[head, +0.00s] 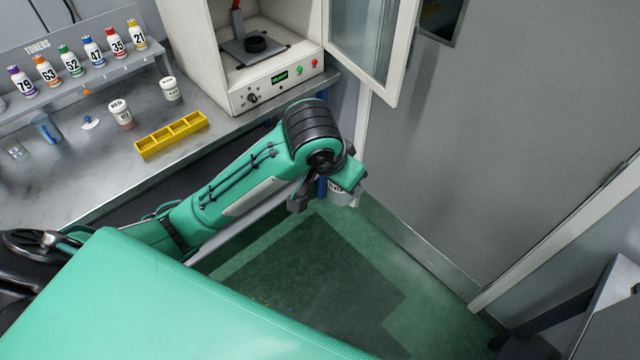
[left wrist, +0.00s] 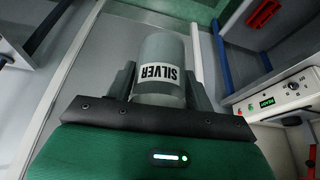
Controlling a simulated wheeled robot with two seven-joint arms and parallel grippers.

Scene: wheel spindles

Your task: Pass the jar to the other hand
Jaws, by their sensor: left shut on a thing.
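The jar (left wrist: 163,50), a pale grey cylinder with a white label reading SILVER, is held between the two grey fingers of my left gripper (left wrist: 160,88) in the left wrist view. In the head view my left arm reaches across from the left, and the left gripper (head: 327,190) hangs beyond the bench, over the green floor. Only a small pale part of the jar (head: 342,194) shows there, partly hidden by the gripper and wrist. My right gripper is in neither view.
A metal bench (head: 75,180) at left carries a yellow divided tray (head: 172,136), a jar labelled RED (head: 121,113), another white jar (head: 170,88) and a rack of numbered toner bottles. A white machine (head: 275,85) with its door (head: 372,45) open stands behind.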

